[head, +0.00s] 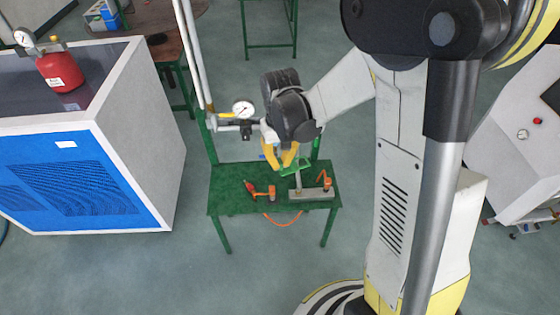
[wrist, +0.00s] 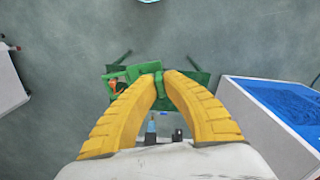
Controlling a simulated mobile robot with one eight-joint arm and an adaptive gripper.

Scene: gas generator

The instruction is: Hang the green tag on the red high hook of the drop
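The green tag (head: 296,168) is at the tips of my gripper (head: 288,157), above the small green table. In the wrist view the yellow fingers (wrist: 160,78) close in on a green piece, the tag (wrist: 148,68), with the table behind it in similar green. The drop is the grey pipe (head: 190,45) with a gauge (head: 243,109) and a yellow handle, left of and behind my gripper. I cannot make out its red high hook; my wrist hides part of this area.
The green table (head: 228,188) bears a red and orange piece (head: 260,190) on its left and a grey base (head: 312,195) with a post and an orange piece on its right. A blue and white cabinet (head: 150,130) stands left. Floor in front is clear.

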